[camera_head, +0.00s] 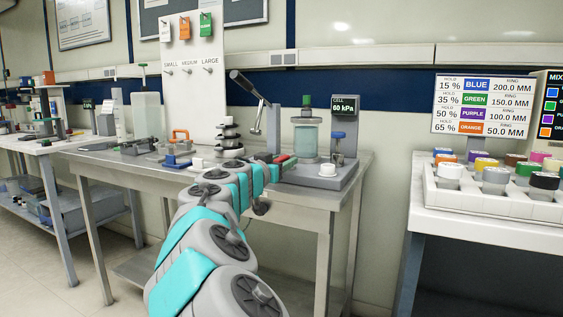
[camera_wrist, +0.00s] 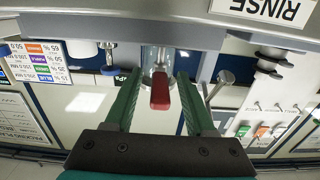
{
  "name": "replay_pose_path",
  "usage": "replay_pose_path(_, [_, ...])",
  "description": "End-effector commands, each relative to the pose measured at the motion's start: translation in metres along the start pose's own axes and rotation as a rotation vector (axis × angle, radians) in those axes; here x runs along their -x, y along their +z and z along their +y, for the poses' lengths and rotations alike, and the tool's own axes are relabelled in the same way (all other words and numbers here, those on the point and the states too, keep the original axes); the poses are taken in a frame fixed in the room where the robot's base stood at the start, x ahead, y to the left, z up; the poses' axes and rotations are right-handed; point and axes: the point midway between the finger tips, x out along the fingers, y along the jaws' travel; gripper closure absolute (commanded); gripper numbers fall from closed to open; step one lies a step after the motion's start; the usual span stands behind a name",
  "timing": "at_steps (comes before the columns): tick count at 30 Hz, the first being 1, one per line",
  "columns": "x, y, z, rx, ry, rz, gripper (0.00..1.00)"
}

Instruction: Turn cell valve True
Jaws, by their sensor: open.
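The cell is a clear glass cylinder (camera_head: 305,139) with a green knob on top, standing on a grey base at the right of the bench. A display (camera_head: 345,107) beside it reads "CELL 60 kPa". A red handle (camera_wrist: 160,92), which looks like the cell valve's, lies in front of the glass cylinder (camera_wrist: 157,60) in the wrist view. My gripper (camera_wrist: 159,76) is open, with one green finger on each side of the red handle and gaps visible. In the head view the red handle (camera_head: 287,159) is small and my wrist partly hides the area.
A long lever (camera_head: 247,88) rises left of the cell. A blue-topped fitting (camera_head: 338,135) and a white round piece (camera_head: 328,169) stand to its right. A stack of discs (camera_head: 229,133) and an orange-handled tool (camera_head: 180,135) sit further left on the steel bench (camera_head: 317,198).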

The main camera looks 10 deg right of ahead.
Motion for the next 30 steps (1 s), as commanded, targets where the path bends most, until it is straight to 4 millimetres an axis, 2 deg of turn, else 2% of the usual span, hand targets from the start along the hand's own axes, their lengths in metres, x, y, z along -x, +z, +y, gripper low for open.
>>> replay_pose_path(2, [0.0002,0.0001,-0.0001,0.0,0.0,0.0,0.47])
replay_pose_path(16, [0.0004,0.0001,-0.0001,0.001,0.0,0.0,1.0])
replay_pose_path(30, [0.0003,0.0004,0.0001,0.001,0.001,0.0,1.0])
